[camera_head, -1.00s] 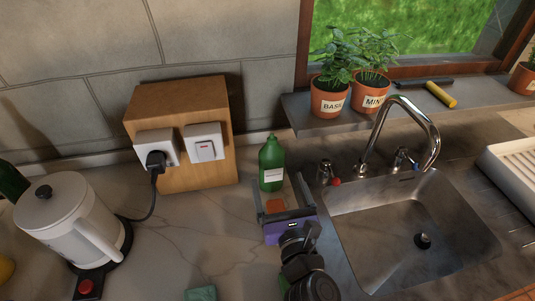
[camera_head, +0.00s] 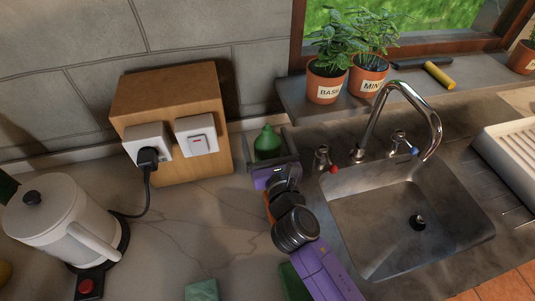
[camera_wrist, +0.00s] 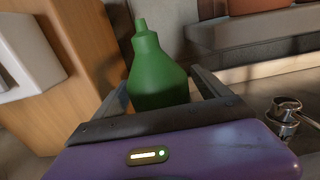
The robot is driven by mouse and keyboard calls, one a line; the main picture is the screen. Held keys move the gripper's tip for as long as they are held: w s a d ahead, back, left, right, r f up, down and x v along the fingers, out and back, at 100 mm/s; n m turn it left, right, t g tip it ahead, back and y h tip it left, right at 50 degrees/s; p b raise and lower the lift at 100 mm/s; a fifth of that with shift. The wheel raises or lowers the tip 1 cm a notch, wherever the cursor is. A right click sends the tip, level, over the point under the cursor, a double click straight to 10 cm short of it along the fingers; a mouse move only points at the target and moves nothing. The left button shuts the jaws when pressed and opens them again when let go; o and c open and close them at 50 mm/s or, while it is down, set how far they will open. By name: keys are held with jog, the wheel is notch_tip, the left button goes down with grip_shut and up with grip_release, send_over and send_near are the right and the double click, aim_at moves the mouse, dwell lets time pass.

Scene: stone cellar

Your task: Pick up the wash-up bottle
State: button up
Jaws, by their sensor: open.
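The wash-up bottle (camera_head: 267,143) is green with a narrow nozzle and stands upright on the counter against the back wall, left of the sink. My gripper (camera_head: 268,150) is open around it, with one finger on each side of the bottle. In the wrist view the bottle (camera_wrist: 156,75) rises between the two fingers, and the palm of the gripper (camera_wrist: 160,95) hides its lower part. I cannot tell whether either finger touches it.
A wooden box with a socket and switch (camera_head: 170,95) stands close on the left. The tap (camera_head: 405,110) and sink (camera_head: 400,225) are on the right. Potted herbs (camera_head: 326,80) stand on the sill above. A white kettle (camera_head: 60,220) is at far left.

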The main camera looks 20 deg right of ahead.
jog(key=shift+w+d, duration=0.1)
jog(key=shift+w, duration=0.3)
jog(key=shift+c, duration=0.3)
jog(key=c, duration=1.8)
jog(key=shift+r, duration=0.1)
